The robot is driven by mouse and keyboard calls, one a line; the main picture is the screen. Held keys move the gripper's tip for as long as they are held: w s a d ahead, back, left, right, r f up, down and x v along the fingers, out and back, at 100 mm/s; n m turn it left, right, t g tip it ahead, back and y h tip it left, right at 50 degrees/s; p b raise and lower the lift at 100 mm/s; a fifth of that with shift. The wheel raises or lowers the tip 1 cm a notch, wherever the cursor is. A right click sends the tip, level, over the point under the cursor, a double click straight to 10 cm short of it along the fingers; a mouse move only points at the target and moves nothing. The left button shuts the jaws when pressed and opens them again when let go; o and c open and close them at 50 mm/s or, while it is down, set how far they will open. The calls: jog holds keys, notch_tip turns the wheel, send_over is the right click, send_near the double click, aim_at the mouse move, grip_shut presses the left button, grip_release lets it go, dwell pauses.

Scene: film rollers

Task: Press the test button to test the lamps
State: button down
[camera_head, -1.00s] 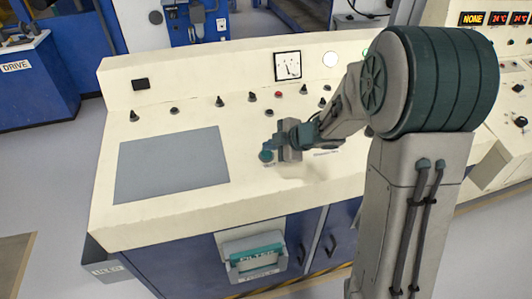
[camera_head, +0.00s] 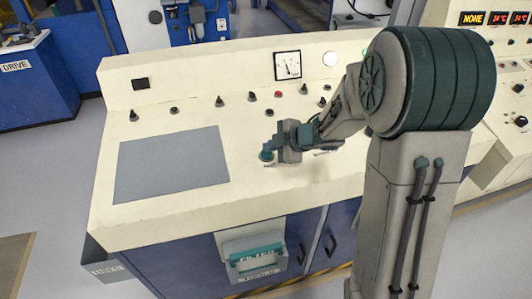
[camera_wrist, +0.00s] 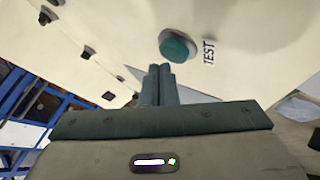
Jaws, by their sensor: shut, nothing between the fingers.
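The teal round test button (camera_wrist: 176,46) shows in the wrist view on the cream panel, with the word TEST printed beside it. It also shows in the head view (camera_head: 266,156), at the tips of my gripper. My gripper (camera_wrist: 159,72) is shut and empty, its two fingers together. In the wrist view its tips end just below the button, and a small gap seems to show; I cannot tell whether they touch. In the head view my gripper (camera_head: 272,144) hangs low over the desk. A round white lamp (camera_head: 330,59) sits on the raised back panel, looking pale.
Black knobs and a red button (camera_head: 279,94) stand in rows behind my gripper. A dial gauge (camera_head: 288,65) is on the back panel. A flat grey plate (camera_head: 172,165) lies to the left. The cream console (camera_head: 120,228) is otherwise clear at the front.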

jog(key=shift+f+b, duration=0.3)
jog(key=shift+f, duration=0.35)
dwell(0.6)
jog(key=shift+r, duration=0.1)
jog(key=shift+r+p, duration=0.8)
jog(key=shift+p, duration=0.25)
jog(key=r+p, duration=0.5)
jog(key=shift+s+d, duration=0.1)
jog(key=shift+s, duration=0.15)
dwell(0.6)
